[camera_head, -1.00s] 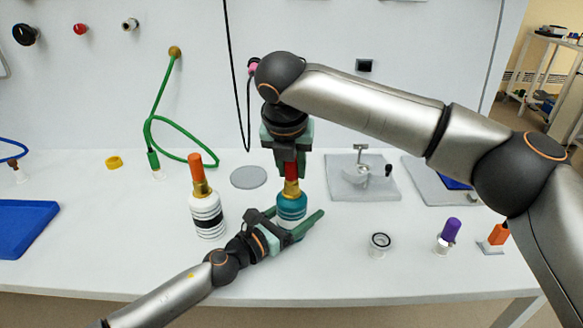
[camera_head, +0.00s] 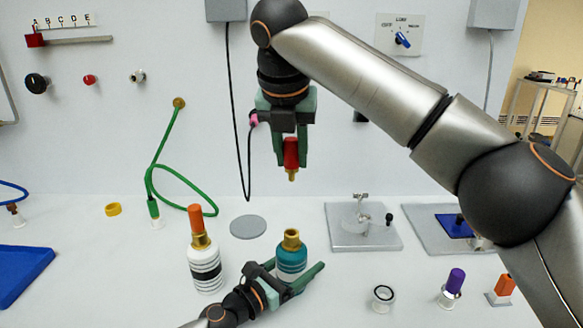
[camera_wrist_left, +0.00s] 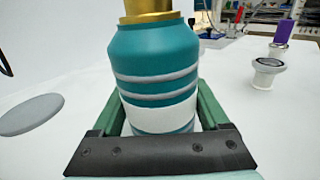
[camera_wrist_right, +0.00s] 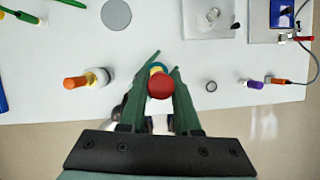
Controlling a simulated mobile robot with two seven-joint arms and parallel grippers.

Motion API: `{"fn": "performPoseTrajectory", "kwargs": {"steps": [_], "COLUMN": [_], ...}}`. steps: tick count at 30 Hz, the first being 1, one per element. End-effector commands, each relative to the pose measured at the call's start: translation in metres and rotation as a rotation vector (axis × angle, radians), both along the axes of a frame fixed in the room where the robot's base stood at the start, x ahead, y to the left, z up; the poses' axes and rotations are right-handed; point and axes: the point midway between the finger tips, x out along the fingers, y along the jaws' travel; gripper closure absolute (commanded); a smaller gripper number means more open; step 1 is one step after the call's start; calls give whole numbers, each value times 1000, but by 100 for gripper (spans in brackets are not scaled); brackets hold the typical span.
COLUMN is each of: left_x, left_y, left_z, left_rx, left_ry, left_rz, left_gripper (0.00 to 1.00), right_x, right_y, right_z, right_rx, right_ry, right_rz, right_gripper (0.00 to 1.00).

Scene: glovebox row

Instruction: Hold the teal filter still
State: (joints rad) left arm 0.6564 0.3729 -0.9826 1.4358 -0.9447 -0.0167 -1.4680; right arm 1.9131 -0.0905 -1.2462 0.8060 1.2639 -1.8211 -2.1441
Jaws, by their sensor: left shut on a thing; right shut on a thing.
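The teal filter (camera_head: 291,262) stands upright on the white bench, with white bands and an open gold neck on top. It also fills the middle of the left wrist view (camera_wrist_left: 158,85). My left gripper (camera_head: 300,283) is shut around its lower body, one finger on each side. My right gripper (camera_head: 290,148) is shut on a red cap (camera_head: 291,153) with a gold lower end and holds it in the air above the filter, clear of the neck. In the right wrist view the red cap (camera_wrist_right: 160,86) hides most of the filter below.
A white bottle with an orange top (camera_head: 205,262) stands just left of the filter. A grey disc (camera_head: 248,227) lies behind. A small ring-topped jar (camera_head: 382,297), a purple-capped piece (camera_head: 453,283) and a metal fixture (camera_head: 362,232) are to the right.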

Motion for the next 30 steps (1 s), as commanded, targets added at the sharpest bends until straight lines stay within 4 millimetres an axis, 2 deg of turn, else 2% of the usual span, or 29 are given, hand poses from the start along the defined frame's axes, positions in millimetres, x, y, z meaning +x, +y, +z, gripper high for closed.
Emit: {"fn": "performPoseTrajectory", "kwargs": {"steps": [12,23,24,28,30], "left_x": [0,0,0,0,0], "left_y": [0,0,0,0,0], "left_z": [-1,-1,-1,-1,-1], "left_rx": [3,2,2,2,1], "left_ry": [1,1,1,1,0], "left_rz": [1,1,1,0,0], "left_gripper": [94,94,17,3,0], "right_x": [0,0,0,0,0], "right_y": [0,0,0,0,0], "right_z": [33,37,37,37,37], "right_rx": [1,0,0,0,0], "right_ry": [-1,0,0,0,0], "right_rz": [-1,0,0,0,0], "right_gripper": [100,100,100,100,100]}}
